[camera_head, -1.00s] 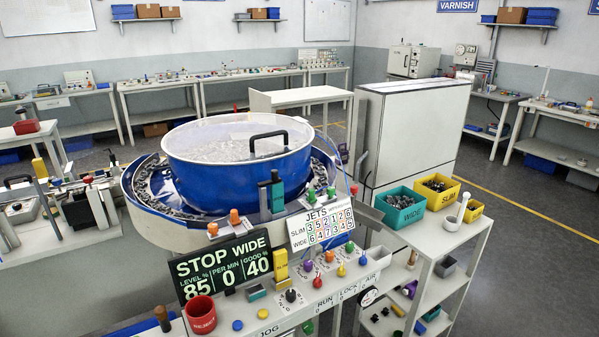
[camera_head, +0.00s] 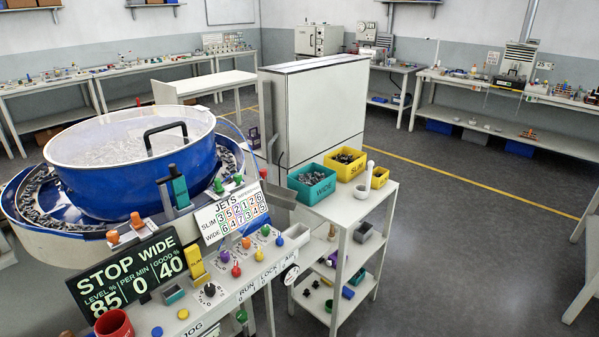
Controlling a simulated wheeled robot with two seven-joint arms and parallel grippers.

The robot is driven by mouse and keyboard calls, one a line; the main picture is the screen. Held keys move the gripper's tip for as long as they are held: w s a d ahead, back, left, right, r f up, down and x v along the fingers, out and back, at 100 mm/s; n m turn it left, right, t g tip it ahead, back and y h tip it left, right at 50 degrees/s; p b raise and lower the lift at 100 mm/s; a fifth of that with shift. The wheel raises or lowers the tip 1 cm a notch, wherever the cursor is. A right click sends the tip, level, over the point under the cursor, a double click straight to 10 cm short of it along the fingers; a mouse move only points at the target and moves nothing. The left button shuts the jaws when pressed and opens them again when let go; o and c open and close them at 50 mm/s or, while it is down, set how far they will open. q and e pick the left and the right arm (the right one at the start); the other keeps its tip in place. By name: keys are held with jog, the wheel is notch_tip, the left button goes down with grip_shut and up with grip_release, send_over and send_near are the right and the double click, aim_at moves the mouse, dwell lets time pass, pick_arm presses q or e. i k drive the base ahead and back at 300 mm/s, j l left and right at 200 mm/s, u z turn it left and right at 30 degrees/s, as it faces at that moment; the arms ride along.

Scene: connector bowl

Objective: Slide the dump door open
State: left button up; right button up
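A blue feeder bowl (camera_head: 130,185) with a clear lid and a black lid handle (camera_head: 165,137) stands at the left, full of small grey parts. A dark upright piece with a teal block (camera_head: 180,190) sits at the bowl's front right edge. It may belong to the dump door, but I cannot tell, nor whether the door is open. A grey chute (camera_head: 277,193) slopes down right of the bowl toward the shelf cart. Neither of my grippers is in view.
A control panel (camera_head: 235,280) with coloured knobs and a black STOP WIDE display (camera_head: 130,270) fills the front left. A white shelf cart (camera_head: 345,240) carries a teal WIDE bin (camera_head: 312,184) and a yellow SLIM bin (camera_head: 345,163). The floor at right is clear.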

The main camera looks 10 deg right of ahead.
aim_at(263, 172)
jog(key=i+l+z, duration=0.1)
jog(key=i+z, duration=0.6)
jog(key=z, duration=0.2)
